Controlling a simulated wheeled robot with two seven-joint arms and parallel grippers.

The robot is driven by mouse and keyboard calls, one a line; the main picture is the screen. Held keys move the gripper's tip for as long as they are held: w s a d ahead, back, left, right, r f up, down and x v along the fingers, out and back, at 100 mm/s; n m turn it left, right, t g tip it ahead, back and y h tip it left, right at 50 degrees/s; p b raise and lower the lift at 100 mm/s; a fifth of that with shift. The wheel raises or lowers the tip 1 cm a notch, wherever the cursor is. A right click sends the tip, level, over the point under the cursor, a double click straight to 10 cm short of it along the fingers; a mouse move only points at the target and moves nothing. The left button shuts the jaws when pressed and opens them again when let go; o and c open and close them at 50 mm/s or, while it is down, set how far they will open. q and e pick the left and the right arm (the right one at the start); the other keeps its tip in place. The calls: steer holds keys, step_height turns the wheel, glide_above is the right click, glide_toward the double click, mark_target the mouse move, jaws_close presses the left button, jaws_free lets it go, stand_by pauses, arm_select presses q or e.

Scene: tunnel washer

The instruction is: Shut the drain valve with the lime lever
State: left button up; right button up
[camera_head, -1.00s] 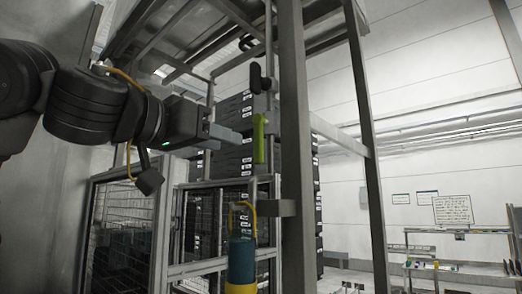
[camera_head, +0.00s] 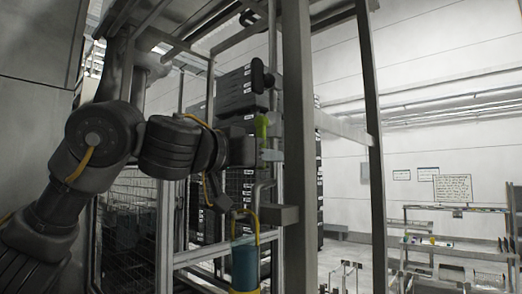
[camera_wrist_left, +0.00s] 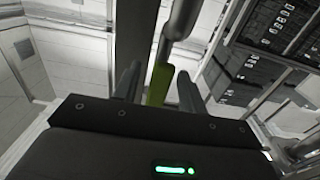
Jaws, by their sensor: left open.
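The lime lever (camera_head: 262,127) hangs upright beside a thin metal pipe, left of the thick grey post, in the head view. My left gripper (camera_head: 272,155) is at the lever's lower end and hides part of it. In the left wrist view the lime lever (camera_wrist_left: 159,84) shows between the two spread fingers of my left gripper (camera_wrist_left: 159,86), with a grey pipe part above it. The fingers look apart from the lever, but I cannot tell whether one touches it. My right gripper is not in view.
The thick grey post (camera_head: 297,150) stands just right of the lever. A blue cylinder (camera_head: 244,262) with a yellow handle is below my left gripper. Stacked black crates (camera_head: 240,92) stand behind. A shelf rack (camera_head: 450,240) is at the far right.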

arm_select(q)
jaws_close()
stand_by(0.3)
